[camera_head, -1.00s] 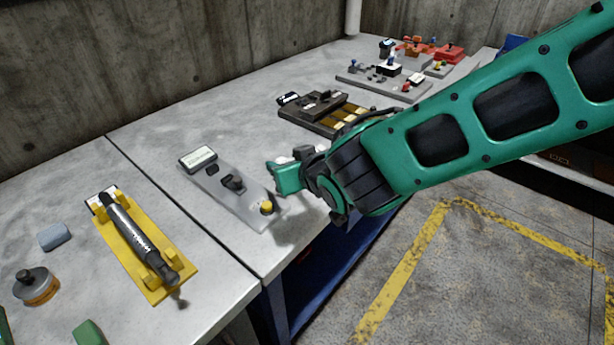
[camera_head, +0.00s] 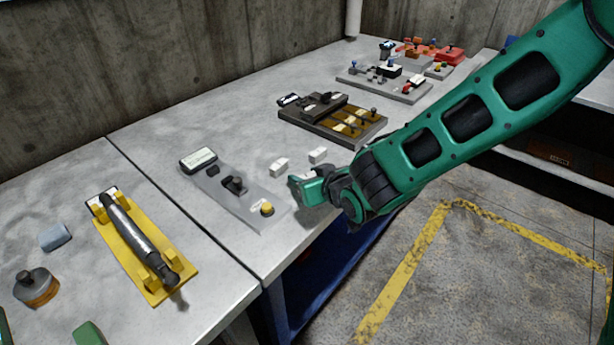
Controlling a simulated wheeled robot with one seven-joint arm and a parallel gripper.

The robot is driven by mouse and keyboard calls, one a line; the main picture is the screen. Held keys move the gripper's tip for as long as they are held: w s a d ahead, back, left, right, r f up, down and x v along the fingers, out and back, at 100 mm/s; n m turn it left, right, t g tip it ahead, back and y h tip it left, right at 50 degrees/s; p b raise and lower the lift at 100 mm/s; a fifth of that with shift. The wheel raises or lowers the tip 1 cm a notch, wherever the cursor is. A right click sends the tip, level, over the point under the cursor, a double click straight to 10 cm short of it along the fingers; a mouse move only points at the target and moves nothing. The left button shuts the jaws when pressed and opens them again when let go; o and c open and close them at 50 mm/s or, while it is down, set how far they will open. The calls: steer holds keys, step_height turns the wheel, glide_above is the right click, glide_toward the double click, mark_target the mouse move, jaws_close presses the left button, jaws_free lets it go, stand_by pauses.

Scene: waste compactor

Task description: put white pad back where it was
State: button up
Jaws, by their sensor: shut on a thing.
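My gripper (camera_head: 303,186) is over the front edge of the right-hand bench, right of the grey plate's yellow knob. Its green fingers are shut, and a small pale patch of the white pad (camera_head: 310,174) shows at them; most of the pad is hidden. Two small white blocks (camera_head: 280,167) lie on the bench just behind the gripper, the second (camera_head: 318,155) a little to the right and apart from the first.
A grey plate (camera_head: 226,198) with knobs lies left of my gripper, and a dark brown-slotted board (camera_head: 332,119) behind it. A yellow stand (camera_head: 160,290) with a dark cylinder (camera_head: 132,235) is on the left bench. Further fixtures (camera_head: 390,80) stand at the back.

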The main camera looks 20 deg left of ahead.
steer(key=o, duration=1.1)
steer(key=shift+f, duration=0.1)
steer(key=shift+s+d+r, duration=0.2)
steer(key=shift+r, duration=0.15)
steer(key=v, duration=1.1)
steer(key=shift+s+d, duration=0.1)
steer(key=shift+d, duration=0.05)
